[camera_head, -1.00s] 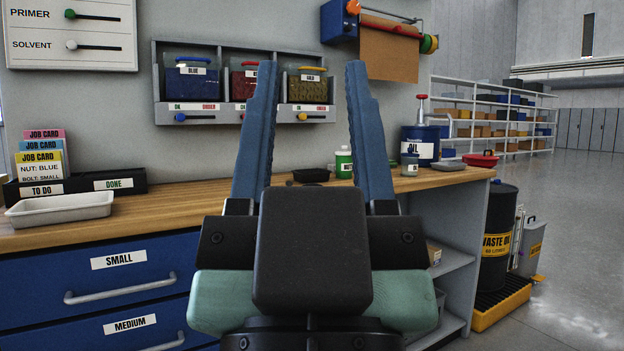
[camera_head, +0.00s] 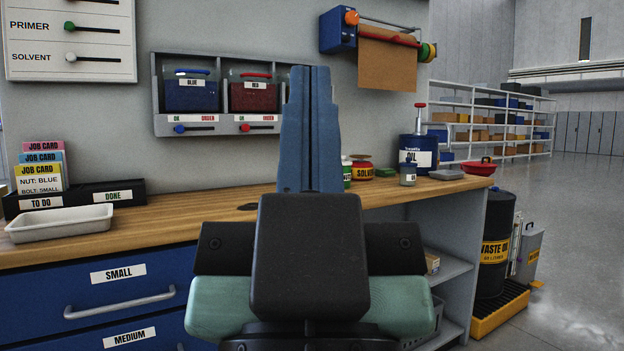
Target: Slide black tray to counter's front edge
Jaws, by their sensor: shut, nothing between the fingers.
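My gripper (camera_head: 311,72) points up and away in the middle of the view, its two blue fingers pressed together with nothing between them. The shut fingers stand in front of the wooden counter (camera_head: 175,217). The small black tray seen between the fingers earlier does not show clearly now; the fingers cover that part of the counter. I cannot tell whether the fingers touch anything.
A white tray (camera_head: 60,224) and a black card holder (camera_head: 105,193) stand at the left. A solvent tin (camera_head: 361,168), an oil can (camera_head: 418,150), a grey jar (camera_head: 408,174) and a red bowl (camera_head: 480,167) stand at the right. Drawers (camera_head: 100,290) are below.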

